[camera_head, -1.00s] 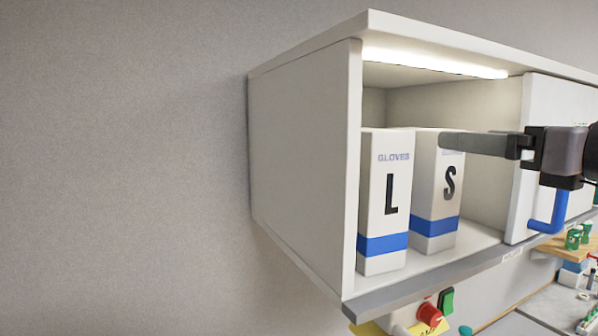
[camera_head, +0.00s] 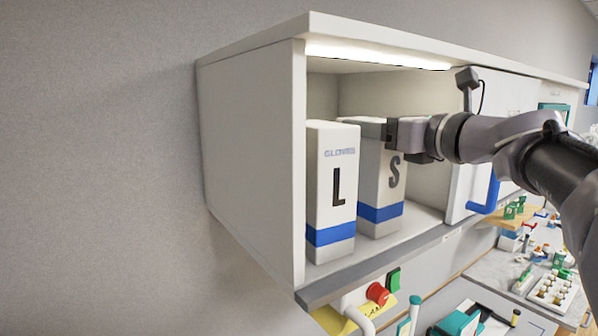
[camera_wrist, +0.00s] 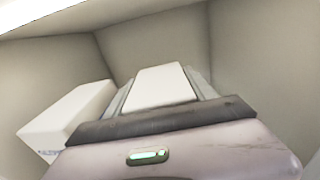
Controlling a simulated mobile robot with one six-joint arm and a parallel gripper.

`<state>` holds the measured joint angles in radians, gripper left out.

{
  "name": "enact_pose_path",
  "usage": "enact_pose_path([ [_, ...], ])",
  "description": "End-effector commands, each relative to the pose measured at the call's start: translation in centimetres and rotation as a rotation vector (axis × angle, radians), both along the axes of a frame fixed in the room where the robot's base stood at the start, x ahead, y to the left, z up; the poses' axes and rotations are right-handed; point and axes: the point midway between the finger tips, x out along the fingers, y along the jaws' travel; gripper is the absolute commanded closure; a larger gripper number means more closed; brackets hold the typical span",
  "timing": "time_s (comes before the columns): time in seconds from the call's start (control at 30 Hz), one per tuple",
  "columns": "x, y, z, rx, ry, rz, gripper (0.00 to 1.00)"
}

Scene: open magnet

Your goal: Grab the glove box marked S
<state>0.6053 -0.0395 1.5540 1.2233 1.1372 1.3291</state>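The glove box marked S (camera_head: 381,185) is white with a blue band and stands upright on the cabinet shelf. The glove box marked L (camera_head: 331,190) stands just left of it. My gripper (camera_head: 362,124) reaches in from the right at the upper part of the S box. In the wrist view, the top of the S box (camera_wrist: 163,87) lies between the two fingers of my gripper (camera_wrist: 160,74), with little or no gap. Whether the fingers press on it is unclear. The L box (camera_wrist: 70,120) is outside the fingers, to the left.
The open cabinet (camera_head: 250,150) has a lit strip (camera_head: 375,56) under its top and a side wall left of the boxes. A door with a blue handle (camera_head: 485,193) is to the right. Below are a red knob (camera_head: 378,294) and a bench with a rack (camera_head: 553,290).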

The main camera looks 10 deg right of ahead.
Motion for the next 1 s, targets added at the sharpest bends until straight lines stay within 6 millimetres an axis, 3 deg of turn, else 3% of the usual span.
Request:
enact_pose_path([
  [0.03, 0.0, 0.0, 0.0, 0.001, 0.000, 0.000, 0.50],
  [0.3, 0.0, 0.0, -0.1, 0.000, 0.001, 0.000, 1.00],
  [0.63, 0.0, 0.0, 0.2, -0.001, 0.000, 0.000, 1.00],
  [1.0, 0.0, 0.0, 2.8, -0.001, -0.001, 0.001, 1.00],
])
